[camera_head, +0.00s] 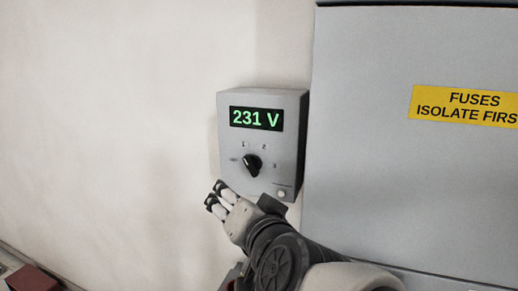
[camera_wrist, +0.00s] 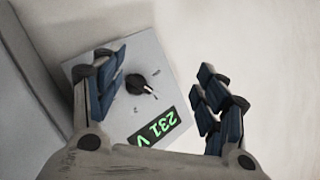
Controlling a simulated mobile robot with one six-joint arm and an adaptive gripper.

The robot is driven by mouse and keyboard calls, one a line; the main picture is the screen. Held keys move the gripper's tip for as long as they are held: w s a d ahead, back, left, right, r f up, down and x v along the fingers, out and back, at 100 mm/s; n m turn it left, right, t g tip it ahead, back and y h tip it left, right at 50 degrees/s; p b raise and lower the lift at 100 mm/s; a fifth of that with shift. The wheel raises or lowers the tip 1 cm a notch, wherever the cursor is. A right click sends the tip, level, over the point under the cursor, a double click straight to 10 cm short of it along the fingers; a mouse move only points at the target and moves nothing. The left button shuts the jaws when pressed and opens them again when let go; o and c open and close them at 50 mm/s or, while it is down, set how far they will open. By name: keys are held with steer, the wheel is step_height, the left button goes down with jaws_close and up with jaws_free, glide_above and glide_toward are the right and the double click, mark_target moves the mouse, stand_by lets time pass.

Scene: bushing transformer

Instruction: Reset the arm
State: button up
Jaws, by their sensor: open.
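My gripper (camera_head: 218,198) is in front of the lower left of a grey wall box in the head view. In the wrist view my gripper (camera_wrist: 162,92) has its two blue-padded fingers spread wide, with nothing held between them. The grey box (camera_head: 230,150) has a black rotary knob (camera_head: 252,165) and a green display (camera_head: 256,118) reading 231 V. In the wrist view the knob (camera_wrist: 136,84) shows just right of the left finger, apart from it. The display (camera_wrist: 154,127) appears there rotated and partly hidden by my gripper. My arm covers part of the box's lower edge.
A large grey cabinet (camera_head: 400,180) with a yellow label (camera_head: 466,105) about fuses stands right of the box. A reddish-brown object (camera_head: 32,278) lies at the lower left. The pale wall (camera_head: 110,130) left of the box is clear.

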steer(key=s+d+f+n+g+h, duration=0.2)
steer(key=s+d+f+g, duration=0.2)
steer(key=s+d+f, duration=0.4)
steer(key=s+d+f+n+g+h, duration=0.1)
steer(key=s+d+f+g+h, duration=0.2)
steer(key=s, duration=1)
steer(key=d+f+g, duration=0.2)
steer(key=d+f, duration=0.3)
steer(key=d, duration=0.2)
steer(key=shift+s+f+n, duration=0.25)
steer(key=shift+s+n, duration=0.05)
steer(key=shift+n, duration=0.1)
stand_by(0.5)
